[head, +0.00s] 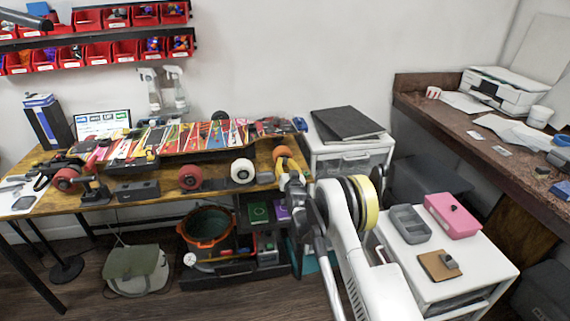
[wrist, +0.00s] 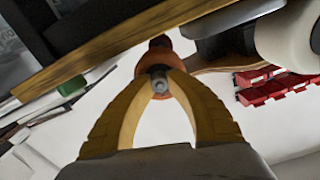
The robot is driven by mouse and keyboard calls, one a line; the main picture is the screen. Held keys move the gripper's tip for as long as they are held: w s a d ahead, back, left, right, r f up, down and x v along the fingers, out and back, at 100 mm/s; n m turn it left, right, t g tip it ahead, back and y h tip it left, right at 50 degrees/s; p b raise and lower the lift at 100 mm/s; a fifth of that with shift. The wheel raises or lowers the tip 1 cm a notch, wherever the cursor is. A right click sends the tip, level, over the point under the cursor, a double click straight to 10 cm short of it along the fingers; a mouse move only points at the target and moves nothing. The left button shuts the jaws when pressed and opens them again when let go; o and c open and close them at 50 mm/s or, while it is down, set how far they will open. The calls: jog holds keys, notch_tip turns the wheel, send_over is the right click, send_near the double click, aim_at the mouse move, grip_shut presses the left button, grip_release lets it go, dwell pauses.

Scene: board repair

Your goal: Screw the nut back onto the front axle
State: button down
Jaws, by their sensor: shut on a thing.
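A longboard (head: 200,137) with a colourful deck lies on the wooden workbench. An orange wheel (head: 282,153) shows at its right end, and my gripper (head: 291,166) is right at it. In the wrist view, the yellow fingers of my gripper (wrist: 160,74) are closed around a small grey metal nut (wrist: 159,84). The nut sits in line with the centre of the orange wheel (wrist: 158,60), just in front of it. Whether it touches the axle is hidden by the fingers. A white wheel (head: 242,171) and a red wheel (head: 190,176) stand farther left.
The workbench edge (wrist: 110,42) runs close above my gripper in the wrist view. A white cabinet (head: 455,272) with a grey tray (head: 408,224) and a pink box (head: 452,215) stands at right. Red bins (head: 100,50) hang on the wall. An orange bucket (head: 205,232) stands below the bench.

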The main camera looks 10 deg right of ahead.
jog(key=m, duration=0.5)
jog(key=shift+m, duration=0.3)
jog(key=m, duration=0.5)
jog(key=c, duration=1.3)
grip_release()
jog(key=shift+o, duration=0.2)
jog(key=shift+c, duration=0.5)
jog(key=shift+c, duration=0.9)
